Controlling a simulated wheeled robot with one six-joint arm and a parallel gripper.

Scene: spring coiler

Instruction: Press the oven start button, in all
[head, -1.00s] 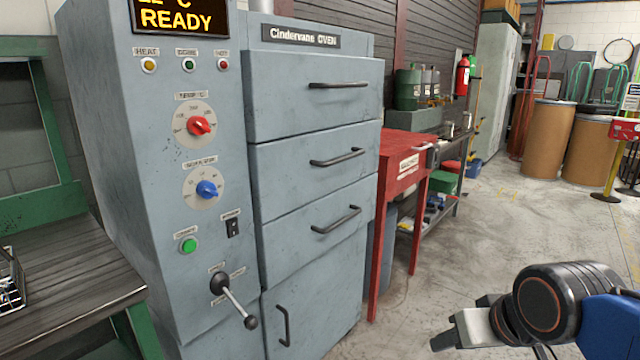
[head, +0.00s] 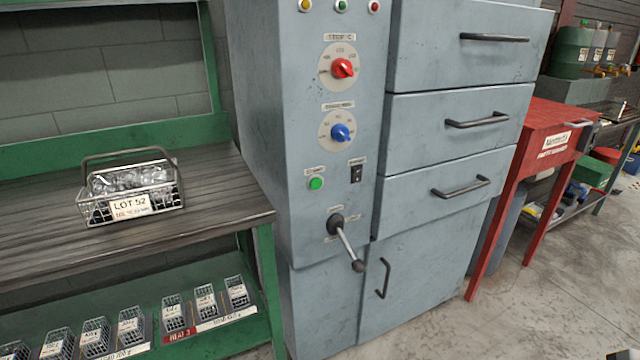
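The oven (head: 290,240) is a grey-blue cabinet with a control panel on its narrow left column. A round green button (head: 316,183) sits low on the panel under a small label too blurred to read surely. A black rocker switch (head: 356,174) is to its right. A blue knob (head: 340,132) and a red knob (head: 343,68) are above it. A lever (head: 345,240) with a dark ball end sticks out below. Nothing touches or covers the green button.
A green-framed bench (head: 180,255) stands left of the oven, with a wire basket (head: 130,210) labelled LOT 52 on top and several small baskets on its lower shelf. A red table (head: 540,115) stands to the right. Open concrete floor (head: 540,310) lies at the lower right.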

